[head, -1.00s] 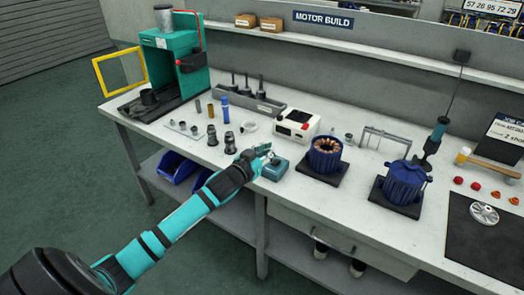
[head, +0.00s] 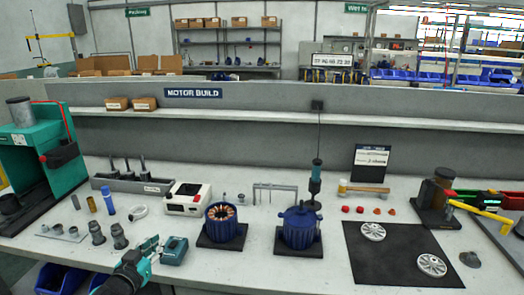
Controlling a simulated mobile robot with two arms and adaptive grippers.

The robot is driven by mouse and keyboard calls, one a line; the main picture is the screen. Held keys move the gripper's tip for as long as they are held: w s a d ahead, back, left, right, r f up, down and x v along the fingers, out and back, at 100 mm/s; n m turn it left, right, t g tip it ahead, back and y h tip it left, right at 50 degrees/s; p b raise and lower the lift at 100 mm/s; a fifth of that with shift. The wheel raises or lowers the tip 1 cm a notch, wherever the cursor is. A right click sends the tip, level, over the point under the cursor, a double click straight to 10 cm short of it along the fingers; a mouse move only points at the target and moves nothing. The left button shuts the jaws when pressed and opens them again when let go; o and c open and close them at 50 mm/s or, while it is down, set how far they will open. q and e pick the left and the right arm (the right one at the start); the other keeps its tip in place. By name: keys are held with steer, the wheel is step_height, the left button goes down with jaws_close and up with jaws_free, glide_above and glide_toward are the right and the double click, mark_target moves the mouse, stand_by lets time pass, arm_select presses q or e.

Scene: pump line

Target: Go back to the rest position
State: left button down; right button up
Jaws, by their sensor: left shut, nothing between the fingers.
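My left gripper (head: 151,247) is at the front edge of the bench, with the teal arm coming up from the bottom of the head view. Its fingers are shut with nothing between them. They are just left of a small teal box (head: 174,251) on the bench; whether they touch it I cannot tell. My right gripper is not in view.
The bench holds a motor stator (head: 222,222) and a blue motor housing (head: 299,228) on black plates. Grey sleeves (head: 119,236) stand left of the gripper. A black mat (head: 375,271) lies at right.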

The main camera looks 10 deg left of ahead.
arm_select(q)
steer(key=s+d+f+g, duration=0.3)
steer(key=s+d+f, duration=0.25)
steer(key=s, duration=0.25)
steer(key=s+d+f+g, duration=0.3)
steer(key=s+d+f, duration=0.1)
steer(key=s+f, duration=0.3)
steer(key=s+d+f+m+g, duration=0.1)
steer(key=s+d+g, duration=0.2)
steer(key=s, duration=0.6)
steer(key=s+d+f+m+g, duration=0.1)
steer(key=s+d+g, duration=0.15)
steer(key=s, duration=0.65)
step_height(320, 180, down, 26)
steer(key=s+g, duration=0.1)
steer(key=g, duration=0.1)
steer(key=s+a+f+g, duration=0.1)
steer(key=s+a+f, duration=0.2)
steer(key=s+f, duration=1.3)
steer(key=shift+s+f, duration=0.4)
steer(key=shift+s, duration=0.3)
steer(key=shift+g, duration=0.25)
